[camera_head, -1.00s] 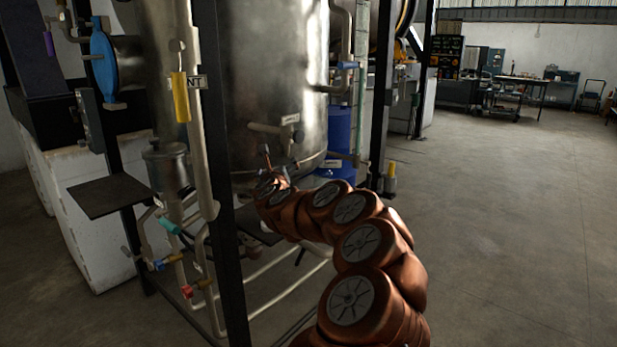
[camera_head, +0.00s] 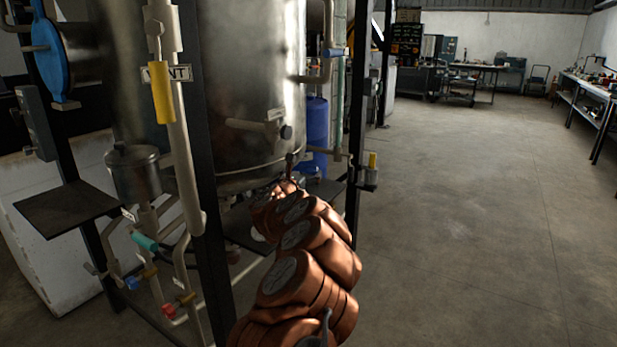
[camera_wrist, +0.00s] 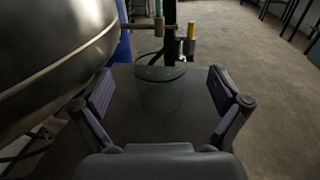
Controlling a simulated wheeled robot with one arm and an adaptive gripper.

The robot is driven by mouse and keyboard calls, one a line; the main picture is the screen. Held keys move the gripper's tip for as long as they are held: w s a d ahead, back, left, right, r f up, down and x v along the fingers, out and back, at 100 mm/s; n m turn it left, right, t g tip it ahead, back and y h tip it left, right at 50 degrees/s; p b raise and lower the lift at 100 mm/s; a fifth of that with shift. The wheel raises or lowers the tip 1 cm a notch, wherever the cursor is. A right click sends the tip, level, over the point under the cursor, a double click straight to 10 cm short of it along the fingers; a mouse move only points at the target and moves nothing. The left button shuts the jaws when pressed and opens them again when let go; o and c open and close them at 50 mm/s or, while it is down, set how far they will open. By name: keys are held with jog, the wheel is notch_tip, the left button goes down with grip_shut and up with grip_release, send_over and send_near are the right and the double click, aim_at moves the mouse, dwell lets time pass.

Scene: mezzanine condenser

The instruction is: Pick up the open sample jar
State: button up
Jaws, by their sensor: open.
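The open sample jar (camera_wrist: 160,96) shows in the wrist view as a clear glass cylinder with a dark rim, upright on a dark flat shelf (camera_wrist: 130,130). My gripper (camera_wrist: 166,98) is open, with one finger on the left of the jar and one on the right. A gap shows between each finger and the glass, and the jar appears between or just beyond the fingertips. In the head view my arm reaches under the tank, and the jar and gripper cannot be made out there.
A large steel tank (camera_head: 240,80) stands close on the left, and its curved wall shows in the wrist view (camera_wrist: 50,45). A black post (camera_head: 200,180), pipes and a yellow-handled valve (camera_head: 162,92) stand nearby. A blue drum (camera_head: 316,125) is behind. Open floor (camera_head: 460,200) lies to the right.

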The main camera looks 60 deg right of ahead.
aim_at(307, 169)
jog(key=shift+p+x, duration=0.6)
jog(key=shift+x, duration=1.9)
jog(key=shift+f, duration=0.1)
jog(key=c, duration=1.3)
jog(key=shift+c, duration=0.4)
